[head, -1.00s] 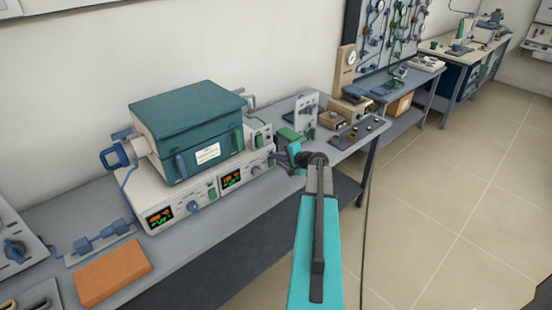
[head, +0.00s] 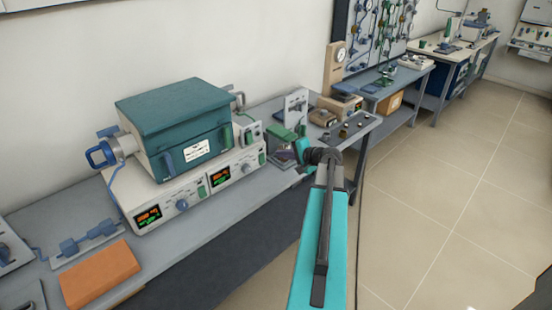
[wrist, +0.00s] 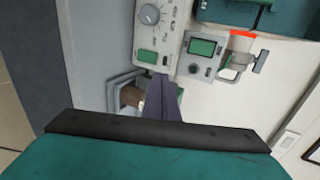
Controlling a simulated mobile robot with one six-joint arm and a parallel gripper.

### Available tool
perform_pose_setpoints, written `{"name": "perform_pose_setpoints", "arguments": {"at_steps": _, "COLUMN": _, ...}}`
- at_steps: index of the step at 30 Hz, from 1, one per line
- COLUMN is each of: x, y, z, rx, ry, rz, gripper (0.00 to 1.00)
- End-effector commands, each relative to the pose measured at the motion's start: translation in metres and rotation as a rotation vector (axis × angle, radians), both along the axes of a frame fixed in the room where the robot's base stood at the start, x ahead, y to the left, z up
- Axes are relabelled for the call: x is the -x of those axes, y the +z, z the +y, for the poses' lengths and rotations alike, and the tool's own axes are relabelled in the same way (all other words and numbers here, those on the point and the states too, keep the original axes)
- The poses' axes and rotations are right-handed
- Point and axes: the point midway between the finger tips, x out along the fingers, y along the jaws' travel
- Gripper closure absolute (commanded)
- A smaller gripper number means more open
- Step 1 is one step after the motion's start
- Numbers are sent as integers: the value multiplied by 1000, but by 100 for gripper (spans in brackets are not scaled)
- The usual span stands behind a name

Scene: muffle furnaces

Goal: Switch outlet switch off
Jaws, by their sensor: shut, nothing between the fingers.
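The furnace control unit (head: 165,192) lies on the bench under the teal-topped furnace. A green switch (head: 261,158) sits at its right end, beside a knob (head: 245,166); the wrist view shows that green switch (wrist: 148,56) and the knob (wrist: 150,14). Another green switch (head: 201,191) is near the unit's middle. No readable label shows which one is the outlet switch. My gripper (head: 283,154) is shut and empty, just right of the unit. In the wrist view its dark fingertips (wrist: 164,82) are close to the right green switch; contact cannot be told.
A small box (head: 248,132) with a green screen stands behind the unit's right end. A white upright stand (head: 296,106) is farther back. An orange block (head: 100,273) lies at front left. Floor is clear on the right.

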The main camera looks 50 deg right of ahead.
Motion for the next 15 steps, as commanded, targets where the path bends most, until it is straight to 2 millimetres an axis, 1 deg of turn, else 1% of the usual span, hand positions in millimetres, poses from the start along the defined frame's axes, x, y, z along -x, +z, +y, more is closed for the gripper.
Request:
{"name": "perform_pose_setpoints", "arguments": {"at_steps": 1, "x": 7, "y": 3, "z": 2, "rx": 2, "ry": -1, "rz": -1, "gripper": 100}}
{"name": "perform_pose_setpoints", "arguments": {"at_steps": 6, "x": 21, "y": 16, "z": 3, "rx": 0, "ry": 0, "rz": -1, "gripper": 100}}
{"name": "perform_pose_setpoints", "arguments": {"at_steps": 10, "x": 27, "y": 22, "z": 4, "rx": 0, "ry": 3, "rz": 0, "gripper": 100}}
{"name": "perform_pose_setpoints", "arguments": {"at_steps": 15, "x": 29, "y": 24, "z": 4, "rx": 0, "ry": 3, "rz": 0, "gripper": 100}}
